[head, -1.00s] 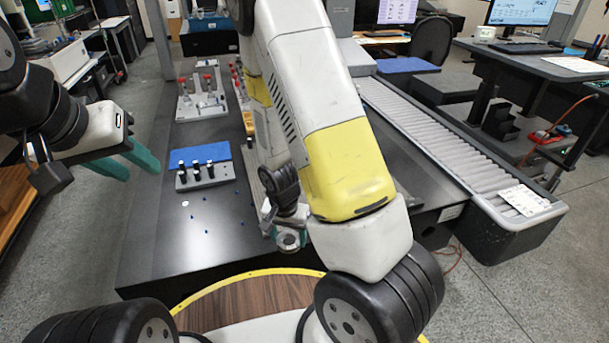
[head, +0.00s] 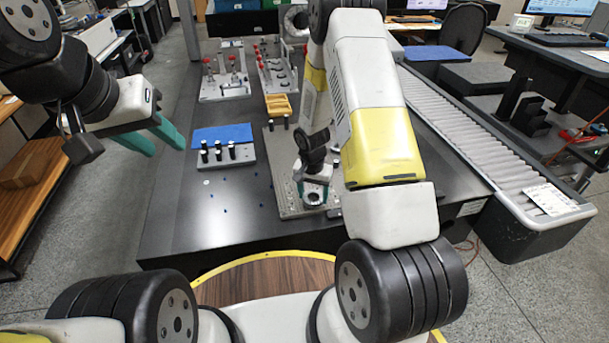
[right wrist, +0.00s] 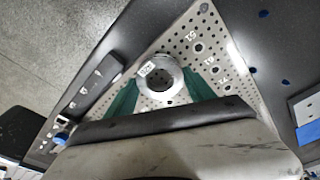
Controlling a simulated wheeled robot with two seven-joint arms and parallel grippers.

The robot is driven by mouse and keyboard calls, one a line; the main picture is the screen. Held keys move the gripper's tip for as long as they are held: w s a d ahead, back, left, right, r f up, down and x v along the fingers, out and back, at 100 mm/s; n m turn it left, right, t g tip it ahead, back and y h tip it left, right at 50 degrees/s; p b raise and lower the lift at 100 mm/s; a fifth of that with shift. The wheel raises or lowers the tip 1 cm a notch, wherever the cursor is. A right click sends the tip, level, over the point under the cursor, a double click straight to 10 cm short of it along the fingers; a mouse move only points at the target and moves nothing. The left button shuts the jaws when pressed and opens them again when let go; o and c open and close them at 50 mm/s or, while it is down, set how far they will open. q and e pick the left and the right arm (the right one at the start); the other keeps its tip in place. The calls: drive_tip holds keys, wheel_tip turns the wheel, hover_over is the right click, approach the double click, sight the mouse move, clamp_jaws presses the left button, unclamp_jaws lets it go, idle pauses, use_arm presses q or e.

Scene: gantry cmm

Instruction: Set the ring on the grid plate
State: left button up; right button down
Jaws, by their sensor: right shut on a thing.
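The ring (head: 313,199) is a grey metal ring with a white label. My right gripper (head: 312,192) is shut on it, with a green finger on either side. In the right wrist view the ring (right wrist: 173,64) sits between the fingertips (right wrist: 159,80). The grid plate (head: 283,155), a grey plate full of holes, lies on the dark table. I cannot tell whether ring and plate touch. My left gripper (head: 167,149) is open and empty, left of the table.
A grey block with black-topped pins (head: 228,154) and a blue pad (head: 221,132) stand left of the plate. A yellow tray (head: 278,104) and fixtures with red knobs (head: 224,82) are behind. A roller conveyor (head: 470,140) runs along the right. Small blue dots mark the bare table.

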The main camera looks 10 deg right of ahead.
drive_tip(key=shift+f, duration=0.25)
drive_tip(key=shift+c, duration=1.8)
unclamp_jaws()
drive_tip(key=shift+f, duration=0.15)
drive_tip(key=s+r+n+t+y, duration=0.1)
drive_tip(key=s+r, duration=0.3)
drive_tip(key=r, duration=1.1)
drive_tip(key=s+r+n+t, duration=0.1)
drive_tip(key=s+r, duration=0.3)
drive_tip(key=r, duration=1.1)
drive_tip(key=s+a+r+n+t+y, duration=0.1)
drive_tip(key=s+r+n, duration=0.1)
drive_tip(key=s+r, duration=0.3)
drive_tip(key=s+a+r+n+t, duration=0.1)
drive_tip(key=s+r+n+t, duration=0.1)
drive_tip(key=s+r, duration=0.4)
drive_tip(key=s, duration=0.4)
drive_tip(key=shift+s+y, duration=0.3)
drive_tip(key=shift+y, duration=0.1)
